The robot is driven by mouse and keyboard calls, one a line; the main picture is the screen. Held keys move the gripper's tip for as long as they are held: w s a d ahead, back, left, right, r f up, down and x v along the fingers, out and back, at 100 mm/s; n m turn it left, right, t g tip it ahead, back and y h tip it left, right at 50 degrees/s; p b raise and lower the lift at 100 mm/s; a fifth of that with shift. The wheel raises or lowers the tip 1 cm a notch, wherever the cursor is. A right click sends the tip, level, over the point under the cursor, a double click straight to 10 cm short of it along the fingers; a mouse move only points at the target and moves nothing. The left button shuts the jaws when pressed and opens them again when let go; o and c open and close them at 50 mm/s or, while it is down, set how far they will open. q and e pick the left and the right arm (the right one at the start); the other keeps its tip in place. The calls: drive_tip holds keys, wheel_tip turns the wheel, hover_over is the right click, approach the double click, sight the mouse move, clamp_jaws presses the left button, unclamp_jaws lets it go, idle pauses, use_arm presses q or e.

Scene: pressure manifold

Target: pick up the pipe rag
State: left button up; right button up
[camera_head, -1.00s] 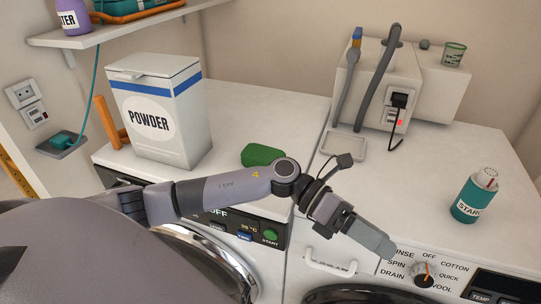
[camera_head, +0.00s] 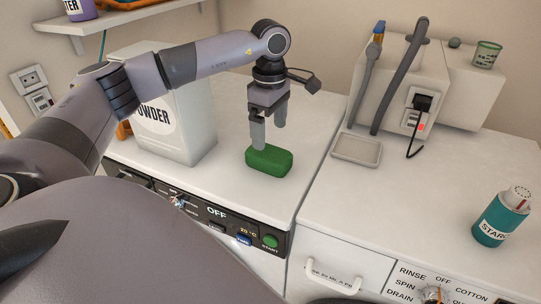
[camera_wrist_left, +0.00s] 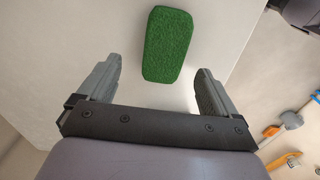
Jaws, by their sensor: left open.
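A green, rough-surfaced block with rounded edges (camera_head: 269,161) lies on the white top of the left machine; it is the only rag-like thing I see, so I take it as the pipe rag. My left gripper (camera_head: 268,136) points down just above and behind it, open and empty. In the left wrist view the green block (camera_wrist_left: 168,44) lies ahead of the two spread fingers (camera_wrist_left: 156,80), between their lines, and nothing is held. The near finger overlaps the block's top left edge in the head view; I cannot tell whether they touch. My right gripper is not in view.
A white powder box (camera_head: 185,125) stands left of the block, partly behind my left arm. A shallow grey tray (camera_head: 357,149) and a grey-hosed unit (camera_head: 392,85) are to the right. A teal bottle (camera_head: 500,218) stands far right. The white top around the block is clear.

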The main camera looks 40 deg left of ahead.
sight(269, 152)
use_arm(q)
drive_tip(key=f, duration=0.5)
drive_tip(key=shift+s+d+f, duration=0.1)
drive_tip(key=shift+s+f, duration=0.25)
drive_tip(key=shift+f, duration=0.05)
drive_tip(key=c, duration=1.1)
